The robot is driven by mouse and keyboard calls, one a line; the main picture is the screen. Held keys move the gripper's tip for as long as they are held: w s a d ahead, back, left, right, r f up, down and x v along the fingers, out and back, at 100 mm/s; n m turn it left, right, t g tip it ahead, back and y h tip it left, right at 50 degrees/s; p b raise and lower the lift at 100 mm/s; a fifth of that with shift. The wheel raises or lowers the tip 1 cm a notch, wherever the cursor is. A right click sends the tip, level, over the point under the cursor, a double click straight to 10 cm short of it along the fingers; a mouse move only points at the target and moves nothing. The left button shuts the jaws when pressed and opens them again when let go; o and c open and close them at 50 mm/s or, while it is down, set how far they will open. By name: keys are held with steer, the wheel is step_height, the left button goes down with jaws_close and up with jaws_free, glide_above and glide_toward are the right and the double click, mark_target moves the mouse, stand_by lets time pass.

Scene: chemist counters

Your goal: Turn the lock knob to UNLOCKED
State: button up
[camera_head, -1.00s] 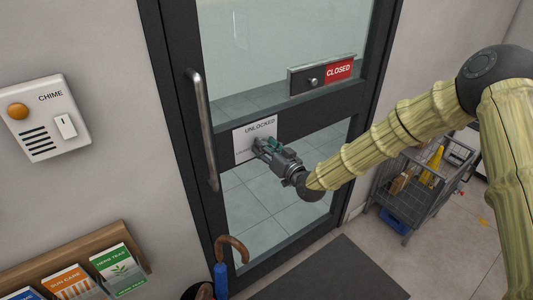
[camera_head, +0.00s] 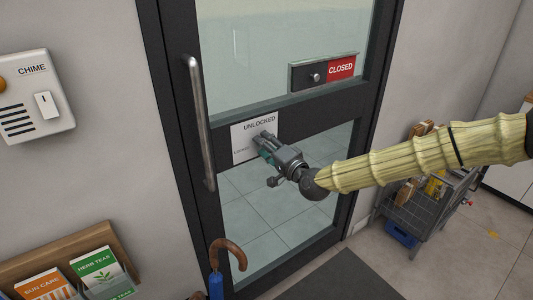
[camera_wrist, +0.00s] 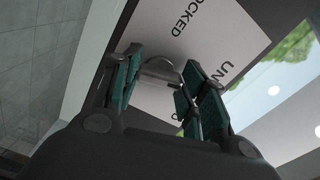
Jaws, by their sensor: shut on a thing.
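The lock plate (camera_head: 242,151) is a white panel on the door's dark middle rail, with UNLOCKED printed along its top and a smaller, partly hidden word at its left. My gripper (camera_head: 260,143) is at the plate, its fingers against the lower right part of it. In the wrist view the fingers (camera_wrist: 160,85) are shut around a grey metal lock knob (camera_wrist: 160,68). The knob's body is mostly hidden by the fingers, and I cannot tell clearly which word it points to.
A vertical door handle (camera_head: 200,120) is left of the plate. A CLOSED sign (camera_head: 341,69) with a small knob is above right. An umbrella (camera_head: 228,255) stands below. A wire cart (camera_head: 425,215) is at the right. A chime box (camera_head: 35,97) is on the left wall.

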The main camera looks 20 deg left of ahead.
steer(key=shift+f+m+b, duration=0.1)
steer(key=shift+m+b, duration=1)
steer(key=shift+m, duration=0.5)
steer(key=o, duration=1)
steer(key=v, duration=1.2)
steer(key=shift+s, duration=0.1)
